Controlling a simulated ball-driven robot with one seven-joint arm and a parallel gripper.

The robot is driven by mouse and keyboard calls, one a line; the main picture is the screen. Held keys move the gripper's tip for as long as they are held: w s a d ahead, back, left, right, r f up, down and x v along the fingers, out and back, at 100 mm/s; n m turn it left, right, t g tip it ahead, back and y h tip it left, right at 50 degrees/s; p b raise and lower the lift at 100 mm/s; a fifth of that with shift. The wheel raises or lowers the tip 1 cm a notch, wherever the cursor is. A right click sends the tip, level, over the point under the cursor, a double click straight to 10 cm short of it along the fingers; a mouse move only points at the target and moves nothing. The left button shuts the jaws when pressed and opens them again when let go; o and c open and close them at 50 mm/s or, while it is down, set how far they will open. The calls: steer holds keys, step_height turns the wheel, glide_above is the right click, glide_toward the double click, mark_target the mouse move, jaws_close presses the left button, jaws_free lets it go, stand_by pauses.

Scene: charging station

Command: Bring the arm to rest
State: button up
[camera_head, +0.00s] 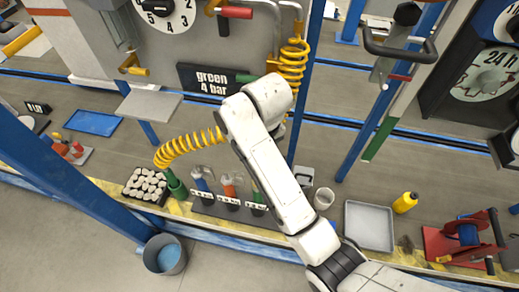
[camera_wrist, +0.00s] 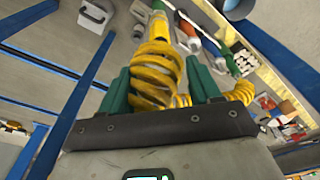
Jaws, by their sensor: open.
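My white arm rises through the middle of the head view and bends just right of the "green 4 bar" sign (camera_head: 213,80). My gripper is not clearly visible there. In the wrist view my gripper (camera_wrist: 160,84) shows two green fingers standing apart, so it is open. A yellow coiled hose (camera_wrist: 157,70) shows between and beyond the fingers; I cannot tell whether it touches them. In the head view one yellow coil (camera_head: 292,65) hangs beside the arm's bend, and another (camera_head: 188,147) arches left of the arm toward a green holder (camera_head: 175,185).
Several coloured bottles stand in a dark rack (camera_head: 225,209) beside my arm. A grey tray (camera_head: 369,226), a yellow bottle (camera_head: 405,202) and a red reel stand (camera_head: 455,245) are at right. Blue posts (camera_head: 75,180) frame the bench. A bucket (camera_head: 164,254) stands on the floor.

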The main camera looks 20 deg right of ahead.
steer(key=s+d+f+m+b, duration=0.1)
steer(key=s+d+f, duration=0.2)
steer(key=s, duration=0.6)
steer(key=s+d+f+b, duration=0.2)
steer(key=s+d+f, duration=0.2)
steer(key=s, duration=0.6)
steer(key=s+d+f+m+b, duration=0.1)
steer(key=s+d+f, duration=0.3)
steer(key=s, duration=0.6)
step_height(320, 180, down, 3)
steer(key=shift+r+m, duration=0.15)
steer(key=shift+m, duration=0.15)
